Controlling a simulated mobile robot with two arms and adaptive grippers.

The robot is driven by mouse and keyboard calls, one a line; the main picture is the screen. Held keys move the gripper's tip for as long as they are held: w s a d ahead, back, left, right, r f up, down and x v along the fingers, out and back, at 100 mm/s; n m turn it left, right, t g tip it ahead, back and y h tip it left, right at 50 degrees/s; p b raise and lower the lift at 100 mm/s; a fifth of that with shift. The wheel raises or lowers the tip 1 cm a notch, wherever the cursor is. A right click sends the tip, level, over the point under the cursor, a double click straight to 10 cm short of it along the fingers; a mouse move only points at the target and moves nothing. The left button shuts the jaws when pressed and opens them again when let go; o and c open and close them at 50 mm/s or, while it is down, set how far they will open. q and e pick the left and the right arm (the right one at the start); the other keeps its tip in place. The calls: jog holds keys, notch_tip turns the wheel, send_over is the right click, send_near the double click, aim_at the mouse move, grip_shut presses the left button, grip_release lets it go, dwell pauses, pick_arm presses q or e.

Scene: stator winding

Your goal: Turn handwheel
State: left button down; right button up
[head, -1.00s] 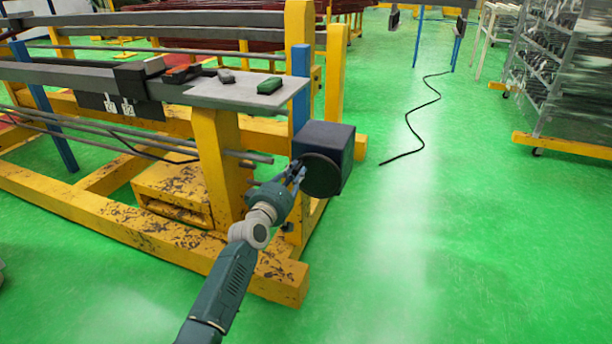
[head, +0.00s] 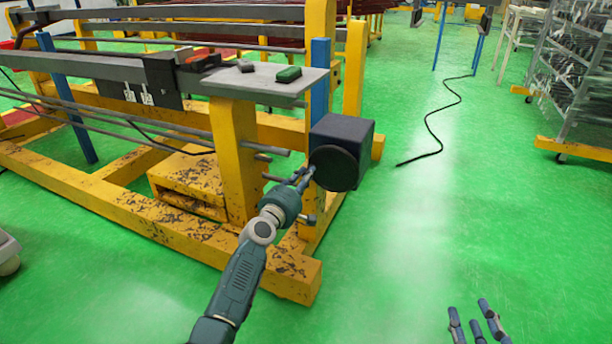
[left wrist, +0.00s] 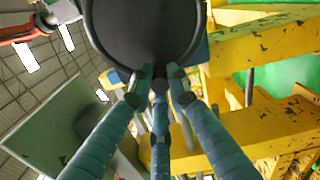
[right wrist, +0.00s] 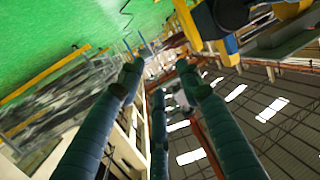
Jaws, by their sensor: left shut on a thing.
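The handwheel (head: 334,168) is a dark round disc on the front of a dark box (head: 352,133) at the end of the yellow frame. It also fills the top of the left wrist view (left wrist: 145,30). My left gripper (head: 303,178) is shut on the handwheel's rim, at its lower left in the head view. In the left wrist view, the fingertips (left wrist: 158,76) meet at the rim's lower edge and cover a small part of it. My right gripper (head: 478,312) is open and empty above the green floor, with its fingers spread in the right wrist view (right wrist: 158,75).
The yellow frame (head: 235,165) with its rails stands left of the handwheel. A black cable (head: 436,130) lies on the floor. A wire rack (head: 580,80) stands right.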

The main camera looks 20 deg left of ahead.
pick_arm(q)
jog(key=shift+a+f+n, duration=0.25)
jog(key=shift+f+n, duration=0.1)
jog(key=shift+n, duration=0.15)
pick_arm(e)
jog(key=shift+w+a+r+t, duration=0.1)
jog(key=shift+r+t, duration=0.1)
jog(key=shift+r, duration=0.3)
jog(key=shift+w+a+r+t, duration=0.1)
jog(key=shift+r+t, duration=0.1)
jog(key=shift+r, duration=0.25)
pick_arm(q)
jog(key=c, duration=1.6)
grip_release()
jog(key=shift+f, duration=0.15)
jog(key=shift+c, duration=0.2)
pick_arm(e)
jog(key=shift+a, duration=0.1)
pick_arm(q)
jog(key=shift+s+d, duration=0.1)
jog(key=s, duration=1.2)
jog(key=shift+a, duration=0.25)
jog(key=shift+w, duration=0.1)
